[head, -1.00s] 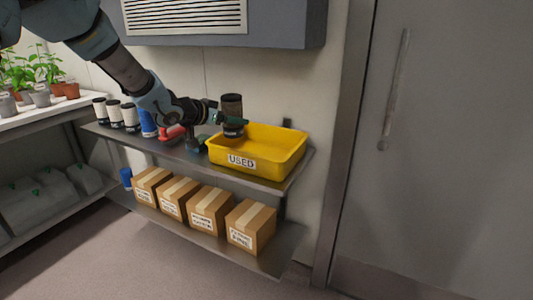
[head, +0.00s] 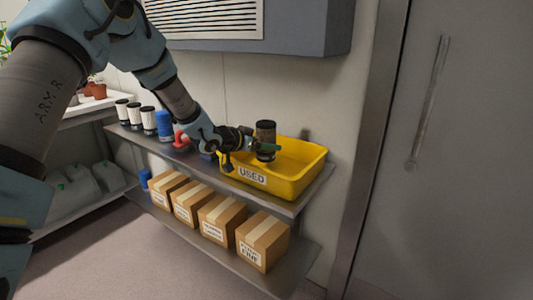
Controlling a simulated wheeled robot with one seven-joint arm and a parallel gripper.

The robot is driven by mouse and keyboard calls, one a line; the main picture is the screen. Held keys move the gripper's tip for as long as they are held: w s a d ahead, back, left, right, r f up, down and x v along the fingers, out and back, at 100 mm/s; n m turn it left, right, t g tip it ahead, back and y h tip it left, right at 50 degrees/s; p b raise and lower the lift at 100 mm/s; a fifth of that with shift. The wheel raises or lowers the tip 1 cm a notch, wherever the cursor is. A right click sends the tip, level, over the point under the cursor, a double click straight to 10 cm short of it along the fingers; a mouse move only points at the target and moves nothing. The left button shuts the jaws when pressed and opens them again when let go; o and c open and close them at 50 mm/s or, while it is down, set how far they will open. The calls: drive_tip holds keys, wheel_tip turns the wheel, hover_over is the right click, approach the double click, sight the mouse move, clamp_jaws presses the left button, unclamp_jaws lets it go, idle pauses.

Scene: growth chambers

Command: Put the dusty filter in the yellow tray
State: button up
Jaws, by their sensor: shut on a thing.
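The dusty filter (head: 266,133) is a dark brown-grey cylinder, held upright. My gripper (head: 264,147) is shut on it around its lower part. The yellow tray (head: 297,188), with a white label reading USED, sits at the right end of the upper shelf. The filter is over the tray's left part, and its lower end shows against the tray's inside. I cannot tell whether it touches the tray floor.
Several white filters with dark tops (head: 134,114) and a blue cylinder (head: 164,125) stand on the upper shelf (head: 191,159) to the left. A red object (head: 181,139) lies near my wrist. Cardboard boxes (head: 221,219) line the lower shelf. A grey wall unit (head: 305,24) hangs above.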

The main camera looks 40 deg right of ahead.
sight(266, 152)
drive_tip(key=shift+f, duration=1.45)
drive_tip(key=shift+f, duration=0.1)
drive_tip(key=o, duration=1.4)
drive_tip(key=b+v, duration=0.1)
drive_tip(key=v, duration=1.1)
